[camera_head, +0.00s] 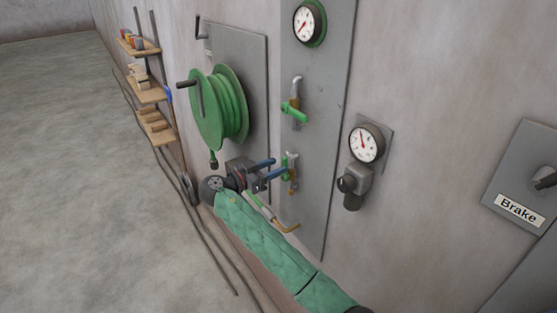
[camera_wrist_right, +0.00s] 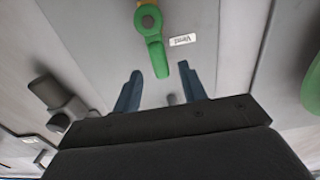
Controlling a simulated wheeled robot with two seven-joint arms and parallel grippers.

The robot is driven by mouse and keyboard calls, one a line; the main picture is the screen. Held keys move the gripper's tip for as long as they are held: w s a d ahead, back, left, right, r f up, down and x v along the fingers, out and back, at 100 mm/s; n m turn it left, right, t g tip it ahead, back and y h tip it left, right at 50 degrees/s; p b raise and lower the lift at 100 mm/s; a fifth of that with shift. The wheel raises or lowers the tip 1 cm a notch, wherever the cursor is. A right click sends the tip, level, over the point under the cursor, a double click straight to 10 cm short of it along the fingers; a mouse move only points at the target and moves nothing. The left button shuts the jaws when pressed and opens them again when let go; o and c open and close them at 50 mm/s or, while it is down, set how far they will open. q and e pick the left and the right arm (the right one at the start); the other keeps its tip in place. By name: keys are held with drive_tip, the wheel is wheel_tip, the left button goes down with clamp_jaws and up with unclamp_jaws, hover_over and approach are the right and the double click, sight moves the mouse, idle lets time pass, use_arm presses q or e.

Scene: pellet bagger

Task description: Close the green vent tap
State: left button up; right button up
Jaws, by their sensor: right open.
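The lower green-handled tap (camera_head: 285,166) is on the grey wall panel in the head view, with its lever standing roughly upright. In the right wrist view, the green lever (camera_wrist_right: 156,52) runs from its pivot at the top toward my fingers, beside a small upside-down "Vent" label (camera_wrist_right: 183,40). My right gripper (camera_head: 271,168) is open, its two blue fingers pointing at this tap. In the wrist view, the lever's free end lies in line with the gap of the right gripper (camera_wrist_right: 161,87). I cannot tell whether they touch. My left gripper is not in view.
Another green-lever tap (camera_head: 294,112) is just above, below a green-rimmed gauge (camera_head: 304,23). A second gauge (camera_head: 366,143) with a fitting is to the right. A green hose reel (camera_head: 222,105) is close on the left. A Brake panel (camera_head: 525,175) is at far right.

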drive_tip(key=shift+p+x, duration=0.5)
drive_tip(key=shift+x, duration=0.6)
clamp_jaws()
